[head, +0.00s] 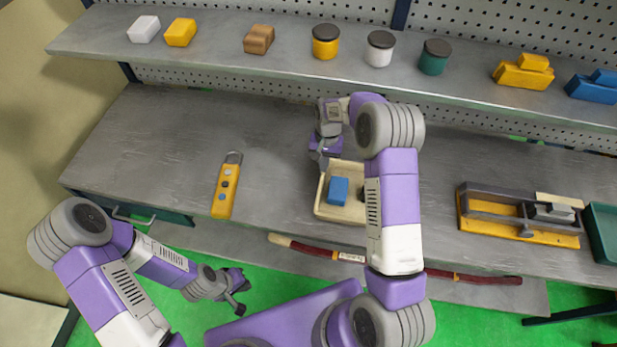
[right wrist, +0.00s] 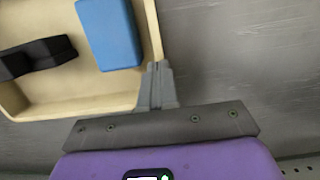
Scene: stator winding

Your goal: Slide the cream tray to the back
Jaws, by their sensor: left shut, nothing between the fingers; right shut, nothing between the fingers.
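The cream tray (head: 340,215) sits on the grey workbench, near the middle front. It holds a blue block (head: 338,190) and a dark piece, mostly hidden behind my right arm in the head view. In the right wrist view the tray (right wrist: 85,88), blue block (right wrist: 109,33) and black piece (right wrist: 38,56) show clearly. My right gripper (head: 322,164) is shut at the tray's back left corner; its closed tips (right wrist: 158,68) overlap the wall there. I cannot tell whether they touch it. My left gripper (head: 240,298) is shut and empty, low in front of the bench.
A yellow handheld device (head: 227,188) lies left of the tray. A yellow-based fixture (head: 520,215) and a green bin (head: 603,232) stand to the right. A shelf (head: 210,55) with jars and blocks runs along the back. Bare bench lies behind the tray.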

